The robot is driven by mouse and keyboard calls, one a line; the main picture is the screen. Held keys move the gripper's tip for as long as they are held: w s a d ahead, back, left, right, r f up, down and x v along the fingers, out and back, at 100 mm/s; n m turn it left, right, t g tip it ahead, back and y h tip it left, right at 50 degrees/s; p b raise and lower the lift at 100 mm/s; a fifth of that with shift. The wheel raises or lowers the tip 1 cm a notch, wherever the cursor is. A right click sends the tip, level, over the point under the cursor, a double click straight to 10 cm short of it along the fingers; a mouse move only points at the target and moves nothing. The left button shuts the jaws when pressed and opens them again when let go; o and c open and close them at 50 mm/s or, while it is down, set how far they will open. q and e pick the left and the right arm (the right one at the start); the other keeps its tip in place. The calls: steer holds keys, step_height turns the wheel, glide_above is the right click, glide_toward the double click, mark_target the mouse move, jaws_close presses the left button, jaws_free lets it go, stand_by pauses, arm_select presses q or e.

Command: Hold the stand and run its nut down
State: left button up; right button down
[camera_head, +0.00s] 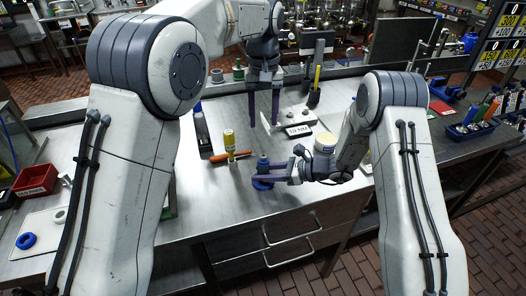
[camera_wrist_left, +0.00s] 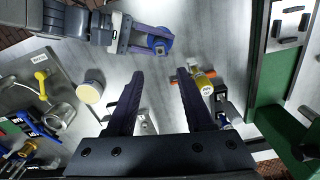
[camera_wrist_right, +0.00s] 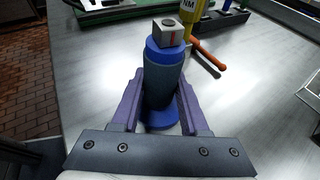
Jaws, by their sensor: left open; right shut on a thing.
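The stand (camera_head: 263,163) is a blue-grey upright cylinder with a blue collar and a wider blue foot on the bench. In the right wrist view the stand (camera_wrist_right: 163,80) carries a grey square nut (camera_wrist_right: 168,33) with a red mark and a dark round centre on top. My right gripper (camera_head: 268,175) is shut around the stand's body from the side. My left gripper (camera_head: 263,124) is open and empty, pointing down above the bench behind the stand. In the left wrist view the stand (camera_wrist_left: 160,44) lies beyond the open fingertips (camera_wrist_left: 158,75).
A cream-coloured jar (camera_head: 325,142) is to the right. A labelled plate (camera_head: 297,130) lies behind. A red bin (camera_head: 36,179) is far left. Bare bench (camera_head: 235,190) lies in front.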

mark_target(263, 156)
arm_select(q)
step_height(263, 156, down, 12)
steer(key=shift+r, duration=0.25)
jaws_close()
